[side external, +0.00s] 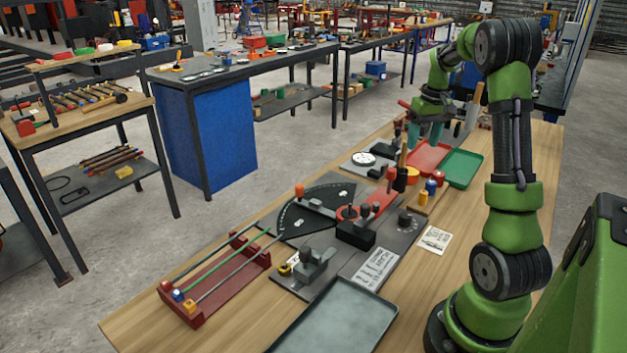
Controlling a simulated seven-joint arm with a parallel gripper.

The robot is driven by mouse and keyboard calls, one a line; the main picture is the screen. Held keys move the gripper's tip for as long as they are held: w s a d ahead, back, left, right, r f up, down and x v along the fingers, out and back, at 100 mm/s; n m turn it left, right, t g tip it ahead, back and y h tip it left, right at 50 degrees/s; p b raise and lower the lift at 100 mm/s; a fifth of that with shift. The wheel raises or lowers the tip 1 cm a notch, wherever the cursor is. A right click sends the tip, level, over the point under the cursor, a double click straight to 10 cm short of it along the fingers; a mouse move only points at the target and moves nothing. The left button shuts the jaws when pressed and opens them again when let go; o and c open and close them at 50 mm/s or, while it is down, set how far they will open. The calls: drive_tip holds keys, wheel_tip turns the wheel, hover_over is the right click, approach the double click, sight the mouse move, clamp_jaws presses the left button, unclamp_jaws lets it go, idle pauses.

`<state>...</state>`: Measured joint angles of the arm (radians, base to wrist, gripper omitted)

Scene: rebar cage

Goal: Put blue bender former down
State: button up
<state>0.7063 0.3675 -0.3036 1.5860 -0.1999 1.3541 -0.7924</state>
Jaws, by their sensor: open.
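A small blue cylinder (431,187), which looks like the blue bender former, stands upright in a row between a yellow one (423,197) and a red one (437,176) on a wooden holder (428,206). My gripper (424,143) points down near the red tray (430,159), farther back than the blue former and apart from it. Its teal fingers are open, and I see nothing between them. The picture is too small to make out fine detail at the fingertips.
A green tray (462,169) lies beside the red one. The bender's black plate (310,212) and red arm (383,203) are nearer. A tool with a black head and wooden handle (401,176) stands close to the formers. A grey tray (335,318) is at the front.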

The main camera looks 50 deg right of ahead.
drive_tip(key=w+a+r+n+t, duration=0.1)
drive_tip(key=w+a+r, duration=0.1)
drive_tip(key=a, duration=0.4)
drive_tip(key=w+a+r+t, duration=0.1)
drive_tip(key=w+a+r, duration=0.15)
drive_tip(key=a, duration=0.45)
drive_tip(key=s+a+r+n+t+y, duration=0.1)
drive_tip(key=s+a, duration=0.3)
drive_tip(key=a, duration=0.9)
drive_tip(key=s+a+n+t+y, duration=0.1)
drive_tip(key=s+a+t, duration=0.2)
drive_tip(key=a, duration=0.9)
drive_tip(key=shift+s+a+r, duration=0.35)
drive_tip(key=shift+s, duration=0.2)
drive_tip(key=shift+o, duration=0.3)
